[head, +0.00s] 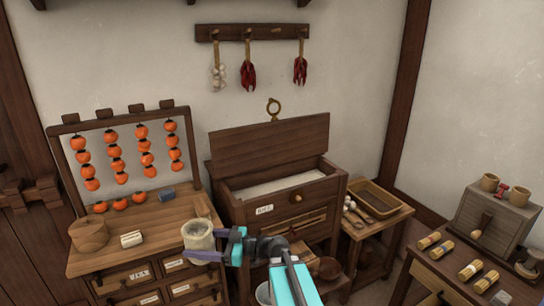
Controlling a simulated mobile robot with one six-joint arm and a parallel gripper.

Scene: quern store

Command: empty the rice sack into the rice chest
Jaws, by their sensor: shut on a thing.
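The rice sack (198,238), small and pale with an open top, is upright in front of the right end of the drawer cabinet. My gripper (216,246), with one teal and one purple finger, is shut on the sack from its right side. The fingers hide part of its lower body. What lies inside the sack is too small to tell for certain. The wooden rice chest (260,228) stands right of the sack, behind my arm. Its lid (270,145) is raised and leans back, and a pale, level fill (278,186) shows inside. The sack is apart from the chest opening.
The drawer cabinet (105,262) carries a round wooden box (89,234), a pale block (131,239) and a rack of orange fruit (115,165). A side table with a tray (398,210) stands right of the chest. Another table (450,282) holds several tied bundles.

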